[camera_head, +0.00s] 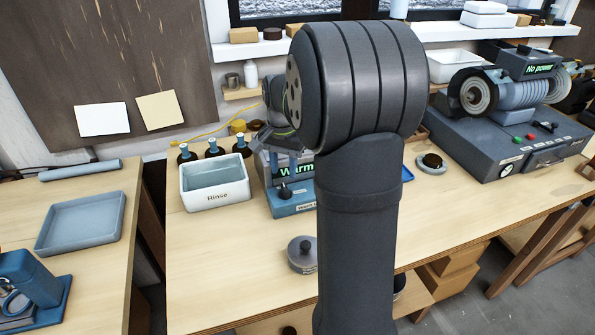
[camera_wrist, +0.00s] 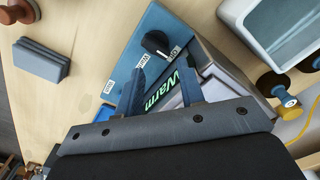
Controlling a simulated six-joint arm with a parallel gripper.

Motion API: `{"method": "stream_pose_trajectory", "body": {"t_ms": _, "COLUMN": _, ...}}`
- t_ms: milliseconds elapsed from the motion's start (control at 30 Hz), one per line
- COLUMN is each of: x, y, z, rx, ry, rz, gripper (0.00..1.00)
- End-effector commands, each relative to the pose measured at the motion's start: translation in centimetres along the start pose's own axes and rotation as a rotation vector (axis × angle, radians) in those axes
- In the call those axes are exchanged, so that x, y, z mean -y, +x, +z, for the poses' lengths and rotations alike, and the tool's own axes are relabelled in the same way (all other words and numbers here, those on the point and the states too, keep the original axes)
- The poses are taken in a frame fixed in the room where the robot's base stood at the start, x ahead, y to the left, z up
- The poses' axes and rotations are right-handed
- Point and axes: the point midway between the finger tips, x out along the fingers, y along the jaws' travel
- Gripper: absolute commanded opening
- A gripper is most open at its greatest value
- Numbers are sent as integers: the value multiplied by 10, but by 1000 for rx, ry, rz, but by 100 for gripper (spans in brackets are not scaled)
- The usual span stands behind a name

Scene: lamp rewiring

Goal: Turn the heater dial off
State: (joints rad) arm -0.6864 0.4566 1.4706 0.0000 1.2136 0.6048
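The heater is a blue box (camera_head: 292,208) just right of the white Rinse tray, partly hidden by my arm. Its display reads "Warm" in green, also legible in the wrist view. The black dial (camera_wrist: 156,43) sits on the blue front panel (camera_wrist: 150,22), with small white labels beside it; it also shows in the head view (camera_head: 284,191).
The white Rinse tray (camera_head: 214,190) stands left of the heater, with several dark bottles (camera_head: 213,148) behind it. A round grey lidded pot (camera_head: 302,252) stands in front. A grinder-like machine (camera_head: 510,95) reads "No power" at right. The bench front left is clear.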

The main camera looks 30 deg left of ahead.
Motion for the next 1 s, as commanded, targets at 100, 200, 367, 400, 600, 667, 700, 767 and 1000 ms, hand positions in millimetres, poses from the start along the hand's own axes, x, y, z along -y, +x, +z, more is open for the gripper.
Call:
{"method": "stream_pose_trajectory", "body": {"t_ms": 100, "x": 1, "y": -51, "z": -1, "rx": -8, "ry": -200, "rz": -4, "gripper": 35}}
{"method": "stream_pose_trajectory", "body": {"t_ms": 200, "x": -1, "y": -85, "z": 1, "rx": -6, "ry": -345, "rz": -3, "gripper": 35}}
{"method": "stream_pose_trajectory", "body": {"t_ms": 367, "x": -4, "y": -114, "z": 5, "rx": -2, "ry": -481, "rz": -1, "gripper": 35}}
{"method": "stream_pose_trajectory", "body": {"t_ms": 400, "x": -4, "y": -116, "z": 6, "rx": 0, "ry": -496, "rz": 0, "gripper": 35}}
{"method": "stream_pose_trajectory", "body": {"t_ms": 600, "x": -4, "y": -97, "z": 6, "rx": 4, "ry": -506, "rz": 2, "gripper": 35}}
{"method": "stream_pose_trajectory", "body": {"t_ms": 667, "x": -5, "y": -86, "z": 7, "rx": 6, "ry": -506, "rz": 2, "gripper": 35}}
{"method": "stream_pose_trajectory", "body": {"t_ms": 700, "x": -4, "y": -77, "z": 6, "rx": 5, "ry": -505, "rz": 2, "gripper": 35}}
{"method": "stream_pose_trajectory", "body": {"t_ms": 767, "x": -4, "y": -64, "z": 7, "rx": 5, "ry": -505, "rz": 2, "gripper": 35}}
{"method": "stream_pose_trajectory", "body": {"t_ms": 1000, "x": -5, "y": -10, "z": 7, "rx": 5, "ry": -504, "rz": 2, "gripper": 35}}
